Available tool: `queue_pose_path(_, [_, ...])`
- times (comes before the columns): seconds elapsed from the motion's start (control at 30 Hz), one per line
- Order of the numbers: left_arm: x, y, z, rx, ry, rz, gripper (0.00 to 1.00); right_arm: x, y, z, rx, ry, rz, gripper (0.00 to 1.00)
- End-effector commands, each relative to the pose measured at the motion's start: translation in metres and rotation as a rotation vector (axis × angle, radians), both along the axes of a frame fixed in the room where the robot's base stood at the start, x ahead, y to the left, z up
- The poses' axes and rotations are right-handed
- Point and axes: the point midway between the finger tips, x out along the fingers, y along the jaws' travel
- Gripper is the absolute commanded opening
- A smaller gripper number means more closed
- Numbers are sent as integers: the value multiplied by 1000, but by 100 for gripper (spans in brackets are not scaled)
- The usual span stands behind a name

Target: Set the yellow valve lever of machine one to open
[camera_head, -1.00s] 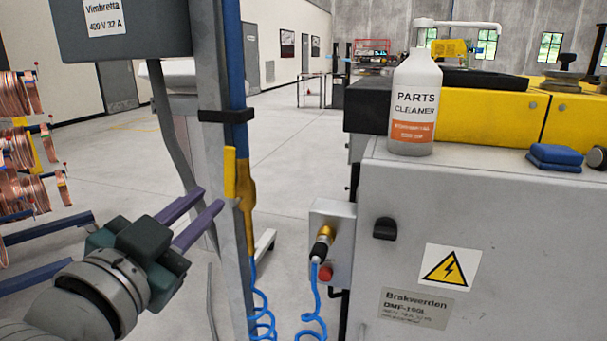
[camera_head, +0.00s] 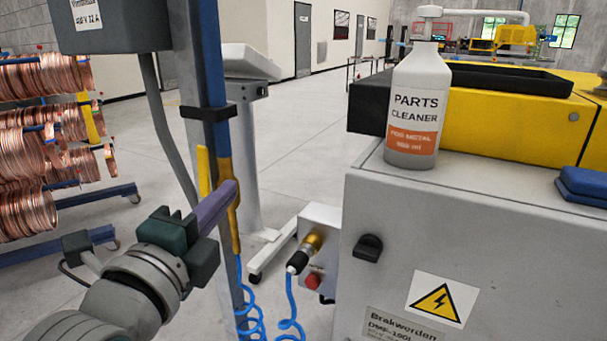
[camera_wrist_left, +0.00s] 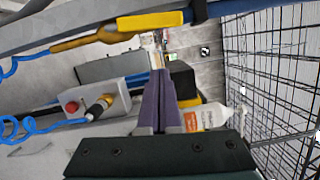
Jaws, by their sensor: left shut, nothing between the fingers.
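The yellow valve lever (camera_head: 203,171) stands upright beside the blue pipe (camera_head: 208,75) on the grey post, roughly parallel to the pipe. A yellow-brown valve part (camera_head: 235,228) continues down to the blue coiled hose. My left gripper (camera_head: 230,188) is shut and empty; its purple fingers overlap the lower lever and valve area in the head view. In the left wrist view the lever (camera_wrist_left: 150,20) lies across the top, and the shut fingertips (camera_wrist_left: 160,76) show below it, apart from it in the picture. Contact cannot be told. My right gripper is not in view.
A grey machine (camera_head: 400,235) with a parts cleaner bottle (camera_head: 416,105) on top stands right of the post. A small box with a red button (camera_head: 313,281) and blue coiled hose (camera_head: 290,310) is between them. Copper coils (camera_head: 45,140) on a rack stand left.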

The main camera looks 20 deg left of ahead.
Motion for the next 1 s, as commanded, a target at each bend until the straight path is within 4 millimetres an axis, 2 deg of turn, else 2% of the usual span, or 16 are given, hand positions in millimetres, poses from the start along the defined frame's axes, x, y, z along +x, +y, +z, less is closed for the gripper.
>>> queue_pose_path(0.03, [11, 2, 1, 1, -3, 0, 0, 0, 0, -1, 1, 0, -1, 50])
queue_pose_path(0.1, [19, 9, 2, 5, 0, 0, 0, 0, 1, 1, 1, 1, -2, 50])
queue_pose_path(0.33, [19, 37, 5, 2, 1, -1, 0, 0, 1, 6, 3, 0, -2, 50])
queue_pose_path(0.77, [19, 43, 5, 0, 0, 0, 0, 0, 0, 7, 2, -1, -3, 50])
queue_pose_path(1.0, [21, 60, 11, 2, -1, 1, 0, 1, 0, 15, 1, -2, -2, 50])
